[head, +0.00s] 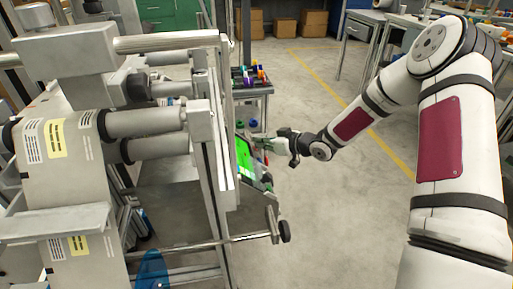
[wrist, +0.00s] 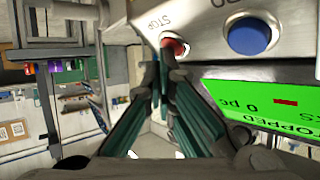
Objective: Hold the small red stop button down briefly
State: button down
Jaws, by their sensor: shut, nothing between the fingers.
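In the wrist view the small red stop button (wrist: 174,46) sits on a metal panel (wrist: 205,20), beside the printed word STOP. My gripper (wrist: 158,66) is shut and empty, its fingertips right at the button and partly covering its lower left side. I cannot tell whether they touch it or whether it is pressed in. In the head view my gripper (head: 262,143) is at the panel's green screen (head: 243,157); the button is too small to make out there.
A larger blue button (wrist: 250,36) is right of the red one. Below it a green display (wrist: 270,105) shows a word ending in "TOPPED" and a 0. The machine's rollers and frame (head: 150,135) stand left; a cart with coloured spools (head: 250,80) is behind. Open floor lies right.

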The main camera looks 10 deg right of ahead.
jog(key=shift+d+r+p, duration=0.6)
jog(key=shift+p, duration=0.35)
jog(key=shift+d+r+p, duration=1.75)
jog(key=shift+d+p, duration=0.05)
jog(key=shift+p, duration=0.55)
